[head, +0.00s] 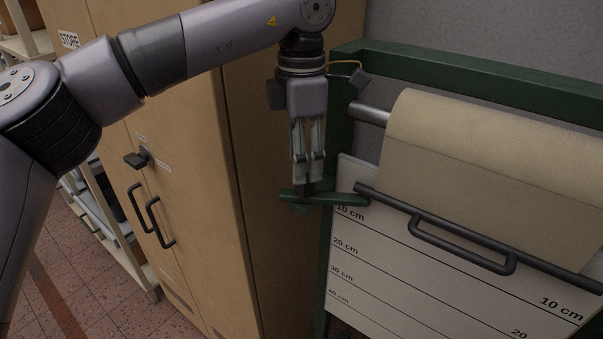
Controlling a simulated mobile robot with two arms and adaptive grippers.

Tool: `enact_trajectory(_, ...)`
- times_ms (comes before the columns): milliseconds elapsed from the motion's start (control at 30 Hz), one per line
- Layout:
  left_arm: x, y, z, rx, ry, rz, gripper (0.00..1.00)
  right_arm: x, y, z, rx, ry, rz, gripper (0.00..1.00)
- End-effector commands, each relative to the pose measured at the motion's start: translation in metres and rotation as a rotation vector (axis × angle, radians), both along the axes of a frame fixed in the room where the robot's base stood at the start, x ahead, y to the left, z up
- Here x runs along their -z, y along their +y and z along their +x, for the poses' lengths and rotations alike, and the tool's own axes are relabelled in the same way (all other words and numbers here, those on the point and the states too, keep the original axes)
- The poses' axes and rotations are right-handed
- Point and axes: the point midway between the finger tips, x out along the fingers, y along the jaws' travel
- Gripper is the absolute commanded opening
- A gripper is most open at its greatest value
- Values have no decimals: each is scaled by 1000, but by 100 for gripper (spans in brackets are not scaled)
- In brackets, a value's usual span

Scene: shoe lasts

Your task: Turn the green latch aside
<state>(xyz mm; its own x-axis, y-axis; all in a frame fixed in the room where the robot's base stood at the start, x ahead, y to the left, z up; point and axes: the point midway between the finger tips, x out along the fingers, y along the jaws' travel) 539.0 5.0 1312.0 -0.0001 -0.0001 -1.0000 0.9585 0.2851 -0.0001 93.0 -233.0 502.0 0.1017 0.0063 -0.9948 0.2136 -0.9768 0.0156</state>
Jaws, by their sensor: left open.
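The green latch (342,199) is a flat bar on the left post of the green frame, lying roughly level. Its right end reaches the left end of the dark bar (436,227) that crosses the white board. My left gripper (308,188) points straight down at the left part of the latch. Its fingertips are at the latch and look close together; whether they touch it I cannot tell. The fingers partly hide the latch's left part. My right gripper is not in view.
A roll of brown paper (480,150) hangs on a rod above the white board (375,270), which carries centimetre lines. The green frame (450,70) borders it. A tan cabinet (195,200) with dark handles stands close on the left.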

Motion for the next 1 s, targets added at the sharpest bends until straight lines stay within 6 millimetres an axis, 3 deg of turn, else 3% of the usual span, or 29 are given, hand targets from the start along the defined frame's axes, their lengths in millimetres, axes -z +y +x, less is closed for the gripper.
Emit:
enact_trajectory(300,39,0,0,1,0,0,46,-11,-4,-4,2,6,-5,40)
enact_trajectory(633,44,0,0,1,-1,-2,46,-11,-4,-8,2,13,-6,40)
enact_trajectory(1000,43,0,0,1,0,-1,22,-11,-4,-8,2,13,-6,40)
